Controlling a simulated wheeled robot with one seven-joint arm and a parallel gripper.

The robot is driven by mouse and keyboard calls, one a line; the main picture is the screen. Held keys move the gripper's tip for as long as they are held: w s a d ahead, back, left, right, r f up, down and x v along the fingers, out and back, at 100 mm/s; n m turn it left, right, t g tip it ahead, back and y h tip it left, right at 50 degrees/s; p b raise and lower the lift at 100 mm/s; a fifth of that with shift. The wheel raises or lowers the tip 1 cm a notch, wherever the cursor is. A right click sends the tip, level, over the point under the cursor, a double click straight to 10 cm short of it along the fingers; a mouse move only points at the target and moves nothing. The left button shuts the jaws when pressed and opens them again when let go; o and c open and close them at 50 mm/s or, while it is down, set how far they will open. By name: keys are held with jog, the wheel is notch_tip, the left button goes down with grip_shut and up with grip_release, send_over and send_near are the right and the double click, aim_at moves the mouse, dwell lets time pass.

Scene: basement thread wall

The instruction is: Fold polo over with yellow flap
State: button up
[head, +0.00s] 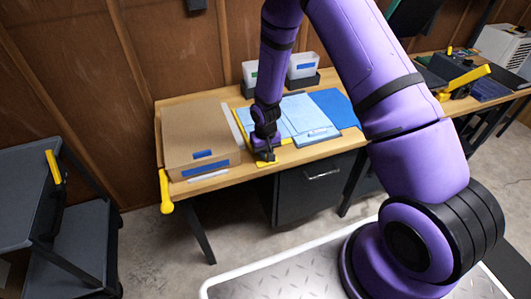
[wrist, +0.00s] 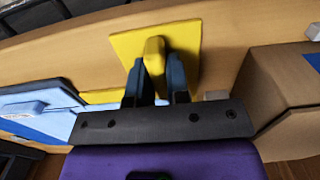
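A light blue polo (head: 302,115) lies flat on the wooden table in the head view. Part of it shows at the left in the wrist view (wrist: 40,125). The yellow flap (head: 286,142) shows along the polo's left and near edges. In the wrist view its square yellow plate (wrist: 187,40) carries a raised yellow tab (wrist: 154,55). My gripper (head: 265,157) is low at the table's front, left of the polo. In the wrist view my gripper's (wrist: 157,75) dark fingers stand close together on either side of the tab and appear shut on it. The tab's lower part is hidden between them.
A cardboard box (head: 195,135) stands close left of my gripper. A blue sheet (head: 335,107) lies right of the polo. White bins (head: 303,66) stand behind. A yellow-handled device (head: 460,80) is on the right table. A grey cart (head: 30,180) stands at left.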

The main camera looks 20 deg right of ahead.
grip_shut()
